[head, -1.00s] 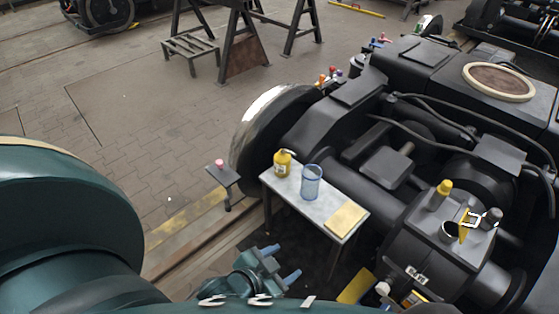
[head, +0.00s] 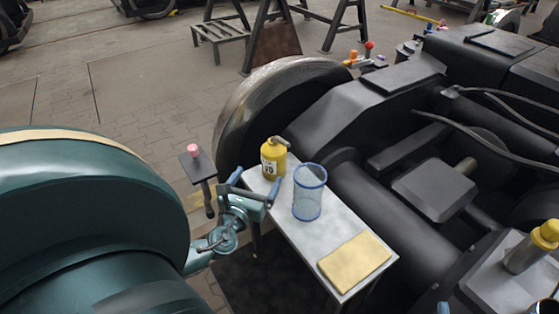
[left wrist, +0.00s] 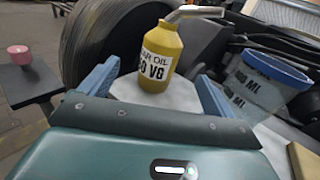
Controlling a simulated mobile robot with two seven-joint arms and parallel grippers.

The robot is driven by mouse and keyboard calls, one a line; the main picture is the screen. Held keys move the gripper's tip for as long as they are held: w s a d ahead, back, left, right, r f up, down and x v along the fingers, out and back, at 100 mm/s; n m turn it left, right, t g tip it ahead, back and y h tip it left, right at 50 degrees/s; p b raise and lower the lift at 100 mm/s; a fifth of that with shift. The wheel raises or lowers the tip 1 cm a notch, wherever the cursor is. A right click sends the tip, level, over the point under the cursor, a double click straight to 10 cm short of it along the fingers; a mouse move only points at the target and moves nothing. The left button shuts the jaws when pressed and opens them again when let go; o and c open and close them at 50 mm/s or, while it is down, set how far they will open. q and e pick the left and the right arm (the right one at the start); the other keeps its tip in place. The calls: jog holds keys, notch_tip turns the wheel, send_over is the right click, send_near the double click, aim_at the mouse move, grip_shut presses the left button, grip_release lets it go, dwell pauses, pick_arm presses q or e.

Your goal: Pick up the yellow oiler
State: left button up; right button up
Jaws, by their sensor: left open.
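The yellow oiler (head: 273,158) stands upright at the far left end of a small light-topped table (head: 318,236). It has a spout on top and a white label with dark lettering. My left gripper (head: 253,187) is open and empty, at the table's left edge just in front of the oiler. In the left wrist view the oiler (left wrist: 160,56) stands beyond and between the two blue fingertips (left wrist: 152,88), apart from them.
A clear blue-rimmed beaker (head: 308,192) stands close right of the oiler. A yellow cloth or pad (head: 354,262) lies at the table's near end. A small stand with a pink item (head: 194,150) is left. The dark bogie and wheel (head: 270,105) rise behind.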

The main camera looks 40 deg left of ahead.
aim_at(268, 161)
pick_arm(q)
jog(key=b+x, duration=0.1)
jog(key=x, duration=0.6)
jog(key=shift+w, duration=0.3)
jog(key=w, duration=0.1)
jog(key=w+a+f+b, duration=0.1)
jog(key=w, duration=0.1)
jog(key=w+b, duration=0.1)
jog(key=shift+w+a+f, duration=0.2)
jog(key=shift+w+f, duration=0.05)
jog(key=shift+w+a, duration=0.15)
jog(key=shift+w, duration=0.25)
jog(key=shift+r, duration=0.15)
jog(key=c, duration=1.4)
pick_arm(e)
jog(key=shift+a+m+y, duration=0.3)
jog(key=shift+m+y, duration=0.1)
jog(key=shift+y, duration=0.1)
